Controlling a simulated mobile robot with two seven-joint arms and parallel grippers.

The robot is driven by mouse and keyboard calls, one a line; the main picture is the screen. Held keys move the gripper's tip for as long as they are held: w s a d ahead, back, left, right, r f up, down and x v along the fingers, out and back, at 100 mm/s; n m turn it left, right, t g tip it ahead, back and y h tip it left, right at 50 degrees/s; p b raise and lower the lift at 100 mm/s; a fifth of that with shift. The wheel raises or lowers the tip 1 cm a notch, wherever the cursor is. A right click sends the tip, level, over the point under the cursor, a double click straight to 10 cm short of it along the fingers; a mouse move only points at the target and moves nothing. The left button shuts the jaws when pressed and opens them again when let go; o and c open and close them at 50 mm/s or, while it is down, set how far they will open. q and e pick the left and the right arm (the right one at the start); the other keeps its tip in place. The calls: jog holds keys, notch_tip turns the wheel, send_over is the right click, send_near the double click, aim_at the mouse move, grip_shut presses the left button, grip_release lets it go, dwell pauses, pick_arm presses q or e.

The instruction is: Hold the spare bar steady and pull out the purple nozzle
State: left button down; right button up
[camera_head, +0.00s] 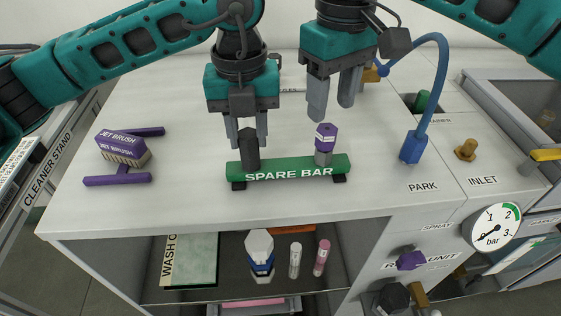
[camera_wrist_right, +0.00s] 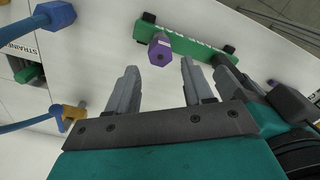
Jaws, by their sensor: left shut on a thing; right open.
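The green spare bar (camera_head: 290,174) lies on the bench on two dark feet. The purple nozzle (camera_head: 326,137) stands upright at its right part, on a grey lower piece. My left gripper (camera_head: 248,140) is shut on the dark grey post (camera_head: 250,155) at the bar's left part. My right gripper (camera_head: 332,112) is open and empty, above and apart from the purple nozzle. In the right wrist view the nozzle (camera_wrist_right: 160,48) shows end-on beyond the gap between the right fingers (camera_wrist_right: 160,76), with the spare bar (camera_wrist_right: 193,48) behind it.
A purple jet brush (camera_head: 123,150) lies on its holder at the left. A blue hose with its blue end piece (camera_head: 413,148) stands at PARK on the right. A brass inlet fitting (camera_head: 466,149) is further right. The bench front is clear; an open shelf (camera_head: 205,296) lies below.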

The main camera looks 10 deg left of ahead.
aim_at(327, 128)
jog(key=shift+f, duration=2.95)
jog(key=shift+c, duration=0.3)
grip_shut()
jog(key=shift+r, duration=0.7)
jog(key=shift+r, duration=3.05)
pick_arm(q)
jog(key=c, duration=0.7)
grip_release()
